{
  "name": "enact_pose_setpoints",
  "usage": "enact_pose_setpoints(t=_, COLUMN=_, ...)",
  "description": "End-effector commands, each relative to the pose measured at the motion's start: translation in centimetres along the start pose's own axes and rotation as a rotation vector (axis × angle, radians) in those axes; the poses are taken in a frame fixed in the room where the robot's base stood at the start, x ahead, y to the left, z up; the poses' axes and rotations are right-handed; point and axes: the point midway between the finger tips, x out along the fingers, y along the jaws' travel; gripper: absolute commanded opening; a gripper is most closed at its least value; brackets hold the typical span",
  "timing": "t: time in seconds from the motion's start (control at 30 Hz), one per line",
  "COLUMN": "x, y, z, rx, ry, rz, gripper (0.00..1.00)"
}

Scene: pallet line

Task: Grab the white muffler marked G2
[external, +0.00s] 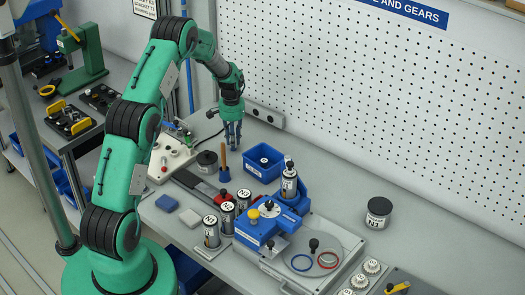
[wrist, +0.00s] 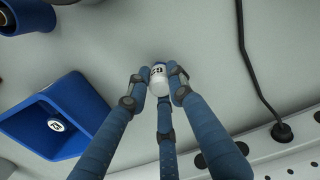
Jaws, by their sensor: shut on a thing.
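The small white muffler (wrist: 158,80) with dark lettering that looks like G2 shows in the wrist view, between the tips of my three blue fingers. My gripper (wrist: 156,84) is shut on it. In the external view my gripper (external: 233,143) points down at the back of the bench, close to the pegboard wall. The muffler cannot be made out there; the fingers hide it. Whether it touches the bench is hard to tell.
A blue bin (external: 250,171) holding a white-topped piece stands just in front of my gripper; it also shows in the wrist view (wrist: 85,92). A dark cable (wrist: 243,60) lies beside my fingers.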

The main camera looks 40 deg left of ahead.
Motion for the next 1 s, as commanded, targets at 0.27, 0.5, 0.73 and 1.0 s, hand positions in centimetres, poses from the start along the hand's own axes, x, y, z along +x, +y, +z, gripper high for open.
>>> enact_pose_setpoints(t=0.27, x=-0.3, y=0.0, z=0.0, rx=0.000, ry=0.001, rz=0.000, gripper=0.00)
enact_pose_setpoints(t=0.5, x=-2.4, y=0.0, z=-0.1, rx=0.000, ry=0.001, rz=0.000, gripper=0.00)
enact_pose_setpoints(t=0.73, x=-6.0, y=0.0, z=-0.1, rx=0.000, ry=0.003, rz=0.000, gripper=0.00)
enact_pose_setpoints(t=1.0, x=-9.3, y=0.0, z=-0.1, rx=0.000, ry=0.002, rz=0.000, gripper=0.00)
